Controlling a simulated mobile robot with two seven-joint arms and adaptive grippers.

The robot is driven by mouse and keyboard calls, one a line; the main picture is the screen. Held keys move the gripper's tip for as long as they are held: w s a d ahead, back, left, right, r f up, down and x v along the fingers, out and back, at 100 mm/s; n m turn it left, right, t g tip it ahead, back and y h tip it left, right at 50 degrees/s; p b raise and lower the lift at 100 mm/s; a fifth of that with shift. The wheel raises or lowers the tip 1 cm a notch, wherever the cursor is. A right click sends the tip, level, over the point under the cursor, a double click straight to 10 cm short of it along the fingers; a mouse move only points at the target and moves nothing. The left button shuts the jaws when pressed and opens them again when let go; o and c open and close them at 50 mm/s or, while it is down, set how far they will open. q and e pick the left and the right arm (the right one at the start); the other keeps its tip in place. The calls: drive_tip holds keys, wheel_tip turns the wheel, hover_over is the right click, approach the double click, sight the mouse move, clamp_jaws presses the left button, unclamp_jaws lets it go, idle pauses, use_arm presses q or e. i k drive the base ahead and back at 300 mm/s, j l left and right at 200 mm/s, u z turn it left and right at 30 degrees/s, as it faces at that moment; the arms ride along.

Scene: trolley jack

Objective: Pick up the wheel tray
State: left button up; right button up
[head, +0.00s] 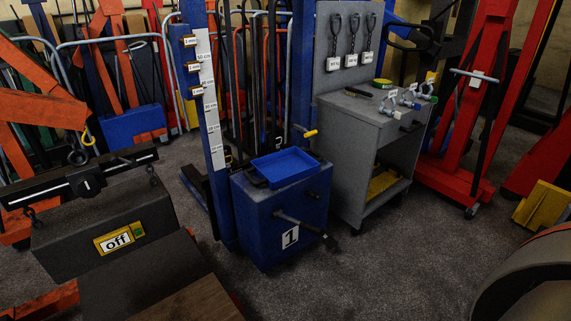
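A shallow blue tray (285,166), which looks like the wheel tray, rests on top of the blue jack body (275,215) marked "1" near the middle of the head view. Its inside looks empty. A dark handle-like part lies beside its left edge. Neither of my grippers shows in the head view.
A grey tool cart (345,150) stands right of the blue jack, with shackles on top. A blue mast (215,130) with a scale rises behind-left. A dark block with an "off" sign (120,238) is at lower left. Grey floor (400,265) is free at front right.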

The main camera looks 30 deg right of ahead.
sight(280, 169)
drive_tip(key=i+l+u, duration=0.2)
drive_tip(key=l, duration=0.85)
drive_tip(key=i+l+u, duration=0.15)
drive_tip(key=i+l, duration=0.15)
drive_tip(key=l, duration=0.8)
drive_tip(key=i+l+u, duration=0.2)
drive_tip(key=l, duration=0.95)
drive_tip(key=l+u, duration=0.15)
drive_tip(key=l, duration=0.95)
drive_tip(key=i+j, duration=0.2)
drive_tip(key=i, duration=0.3)
